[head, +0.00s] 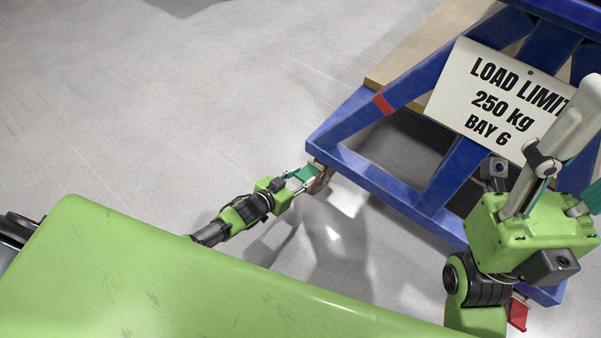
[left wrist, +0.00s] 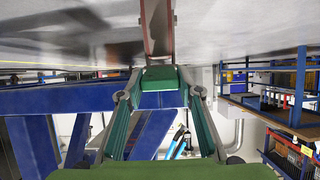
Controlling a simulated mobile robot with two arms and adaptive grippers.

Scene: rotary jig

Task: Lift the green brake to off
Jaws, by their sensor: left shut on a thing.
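The green brake (head: 306,172) is a small green pedal at the wheel under the near left corner of the blue cart (head: 375,185). My left gripper (head: 297,177) is shut on it. In the left wrist view the green brake (left wrist: 160,77) sits between the two fingertips of my left gripper (left wrist: 160,92), just below the brown wheel (left wrist: 157,28). My right gripper (head: 560,185) is close to the head camera at the right edge. Its fingertips run towards the picture edge, so its opening is unclear.
A sign (head: 503,98) reading "LOAD LIMIT 250 kg BAY 6" hangs on the cart's blue frame. A red pedal (head: 517,315) shows low at the right, partly behind my right arm. The grey floor (head: 200,110) left of the cart is clear.

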